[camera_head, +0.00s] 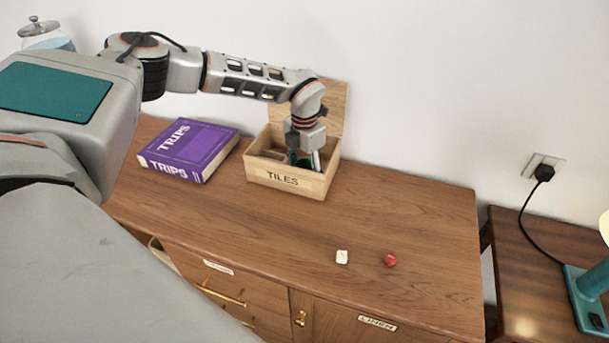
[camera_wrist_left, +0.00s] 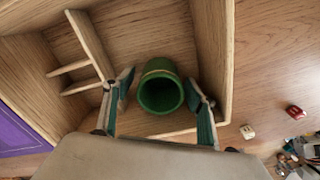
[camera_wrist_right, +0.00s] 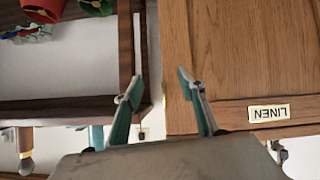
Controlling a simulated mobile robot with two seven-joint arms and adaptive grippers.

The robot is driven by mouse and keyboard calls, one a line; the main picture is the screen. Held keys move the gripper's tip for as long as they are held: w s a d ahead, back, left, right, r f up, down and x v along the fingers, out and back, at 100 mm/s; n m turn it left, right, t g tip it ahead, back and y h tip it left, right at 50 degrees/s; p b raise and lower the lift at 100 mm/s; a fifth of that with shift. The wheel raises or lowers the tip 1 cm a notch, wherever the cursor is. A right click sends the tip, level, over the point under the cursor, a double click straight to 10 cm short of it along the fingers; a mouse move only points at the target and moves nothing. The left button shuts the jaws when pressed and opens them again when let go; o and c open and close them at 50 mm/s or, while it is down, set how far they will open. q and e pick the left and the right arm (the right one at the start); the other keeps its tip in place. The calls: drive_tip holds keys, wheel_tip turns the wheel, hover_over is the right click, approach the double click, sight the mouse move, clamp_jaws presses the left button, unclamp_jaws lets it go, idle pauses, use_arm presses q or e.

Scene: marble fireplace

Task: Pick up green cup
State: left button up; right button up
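The green cup (camera_wrist_left: 160,92) stands inside the open wooden box labelled TILES (camera_head: 262,179), as the left wrist view shows, with its mouth facing the camera. In the head view the cup (camera_head: 303,163) is mostly hidden by my left gripper (camera_head: 304,160), which reaches down into the box. My left gripper (camera_wrist_left: 160,103) is open, with one finger on each side of the cup. Small gaps seem to show between the fingers and the cup. My right gripper (camera_wrist_right: 152,90) is open and empty, in front of the cabinet door (camera_wrist_right: 245,60) labelled LINEN.
A purple TRIPS book (camera_head: 188,150) lies left of the box. A white die (camera_head: 342,257) and a red die (camera_head: 390,259) lie near the cabinet's front edge. Wooden dividers (camera_wrist_left: 85,72) stand in the box beside the cup. A lower table with a teal lamp (camera_head: 590,290) stands right.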

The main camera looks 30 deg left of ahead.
use_arm(q)
drive_tip(key=c, duration=1)
drive_tip(key=shift+r, duration=0.1)
wheel_tip(320, 180, up, 20)
drive_tip(key=shift+f+b, duration=0.1)
drive_tip(key=shift+b, duration=0.2)
